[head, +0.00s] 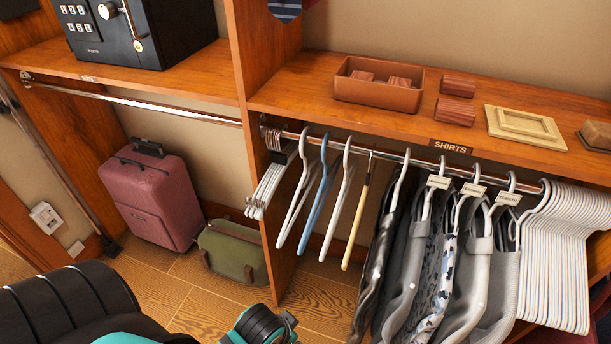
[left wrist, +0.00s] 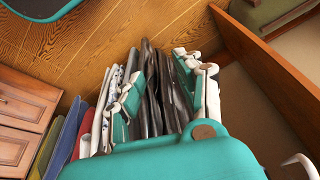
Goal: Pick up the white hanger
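Two separate white hangers hang on the chrome rod under the shelf in the head view, one (head: 291,205) left of a blue hanger (head: 318,193) and one (head: 337,208) right of it. A white curved piece, possibly a hanger, shows at the right edge of the left wrist view (left wrist: 301,164). My left arm enters at the bottom left of the head view; its fingers are hidden there. In the left wrist view my left gripper (left wrist: 160,85) has its teal fingers apart, with dark garments visible beyond them. I see no hanger held. My right gripper is not in view.
A wooden hanger (head: 357,213), several shirts (head: 402,285) and a dense white hanger row (head: 565,250) share the rod. More white hangers (head: 267,190) bunch by the divider. A red suitcase (head: 152,200) and green bag (head: 232,250) stand on the floor at left.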

